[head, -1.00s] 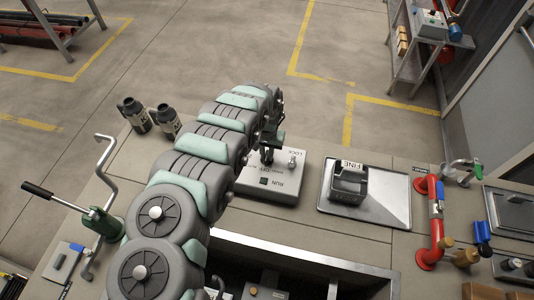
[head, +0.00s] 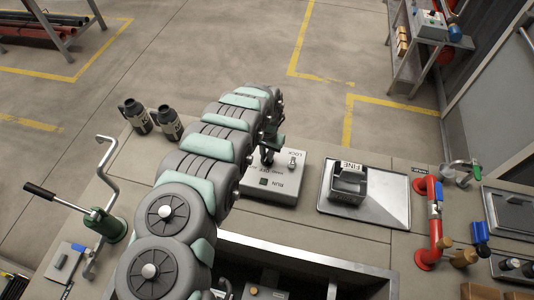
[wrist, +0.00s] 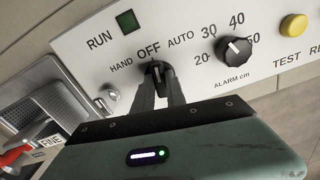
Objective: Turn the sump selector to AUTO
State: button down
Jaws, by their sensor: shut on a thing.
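The sump selector (wrist: 157,69) is a small black knob on a pale panel in the wrist view, under the labels HAND, OFF and AUTO. Its pointer appears to face OFF. The two dark fingers of my gripper (wrist: 157,82) are shut on the knob, one on each side, hiding much of it. In the head view the control box (head: 284,196) stands on the bench. My gripper (head: 268,157) is at its far left part, and my arm partly hides the box.
Right of the selector are the ALARM cm knob (wrist: 235,50) and a yellow button (wrist: 293,25). A green RUN lamp (wrist: 125,22) is at upper left. A metal tray (head: 391,204) with a FINE bin (head: 349,184) stands right of the box. An open pit lies in front.

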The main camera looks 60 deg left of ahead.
jog(key=m+p, duration=0.1)
jog(key=m, duration=0.4)
jog(key=shift+m+p, duration=0.5)
jog(key=shift+m, duration=1.9)
jog(key=shift+f, duration=0.1)
jog(key=c, duration=1.4)
grip_release()
jog(key=shift+o, duration=0.2)
jog(key=shift+r, duration=0.2)
notch_tip(320, 180, up, 10)
jog(key=b, duration=0.1)
jog(key=shift+r, duration=0.25)
